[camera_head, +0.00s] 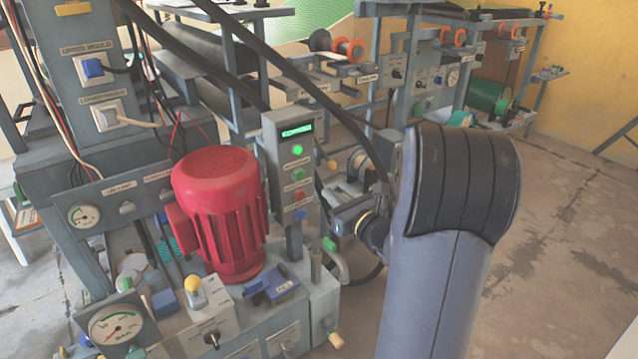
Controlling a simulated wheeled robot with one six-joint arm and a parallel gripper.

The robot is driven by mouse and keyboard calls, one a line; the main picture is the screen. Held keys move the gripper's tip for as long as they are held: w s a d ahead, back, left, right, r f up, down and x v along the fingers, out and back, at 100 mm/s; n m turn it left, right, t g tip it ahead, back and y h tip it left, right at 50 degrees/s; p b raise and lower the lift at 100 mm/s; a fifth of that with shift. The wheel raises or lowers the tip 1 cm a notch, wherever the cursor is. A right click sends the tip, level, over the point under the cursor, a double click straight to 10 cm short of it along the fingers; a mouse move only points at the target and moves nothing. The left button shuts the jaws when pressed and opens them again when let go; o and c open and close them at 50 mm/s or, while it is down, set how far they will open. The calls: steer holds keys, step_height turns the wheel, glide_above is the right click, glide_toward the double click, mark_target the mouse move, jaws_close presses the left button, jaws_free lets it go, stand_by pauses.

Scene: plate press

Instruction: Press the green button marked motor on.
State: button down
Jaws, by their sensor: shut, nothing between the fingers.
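A narrow grey control panel (275,160) stands upright behind the red motor, with a lit green display (297,131) at its top. The small labels are too blurred to read, so I cannot tell which is marked motor on. My gripper (343,214) is just right of the panel's lower buttons, shut and empty. My arm partly hides it, and contact is not clear.
The large red motor (220,210) stands left of the panel. A pressure gauge (115,325), levers and a yellow knob (193,284) are in front. Black hoses (335,100) cross above and behind the panel. Open concrete floor (570,240) lies to the right.

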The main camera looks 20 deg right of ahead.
steer(key=shift+s+d, duration=0.15)
steer(key=shift+s, duration=0.6)
steer(key=shift+s+d, duration=0.1)
steer(key=shift+s, duration=0.65)
